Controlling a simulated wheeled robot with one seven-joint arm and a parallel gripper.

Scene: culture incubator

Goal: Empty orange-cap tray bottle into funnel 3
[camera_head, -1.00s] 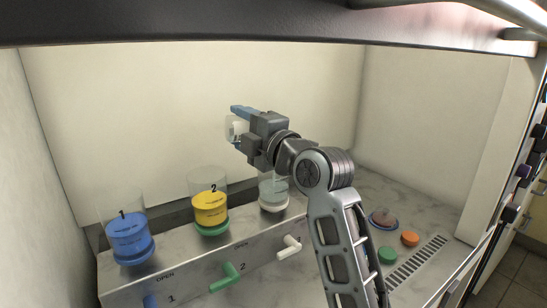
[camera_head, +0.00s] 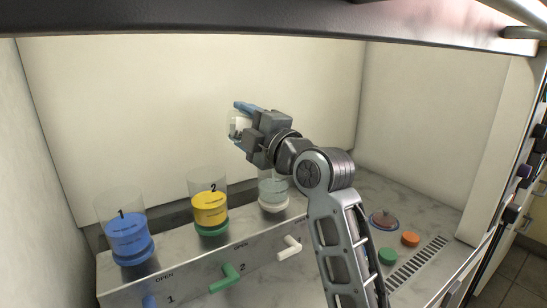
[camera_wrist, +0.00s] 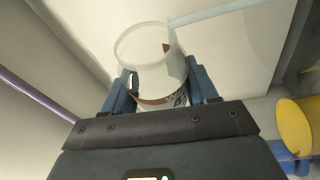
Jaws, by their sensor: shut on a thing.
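A clear bottle (camera_head: 234,126) is between the blue fingers of my gripper (camera_head: 243,124), above and slightly left of funnel 3. In the wrist view the bottle (camera_wrist: 148,68) shows a round open mouth without a cap, and the gripper (camera_wrist: 158,92) is shut on its body, a finger on each side. Part of its label shows low down. I cannot tell how much liquid is inside. Funnel 3 (camera_head: 273,190) is a clear cup on a white base, partly behind my arm. An orange cap (camera_head: 410,239) lies on the worktop at right.
Funnel 1 (camera_head: 128,238), blue, and funnel 2 (camera_head: 210,208), yellow, stand left on the marble block with blue, green and white valve handles (camera_head: 289,249) in front. A green cap (camera_head: 387,255) and a round lidded dish (camera_head: 383,220) lie right, near a vent grille.

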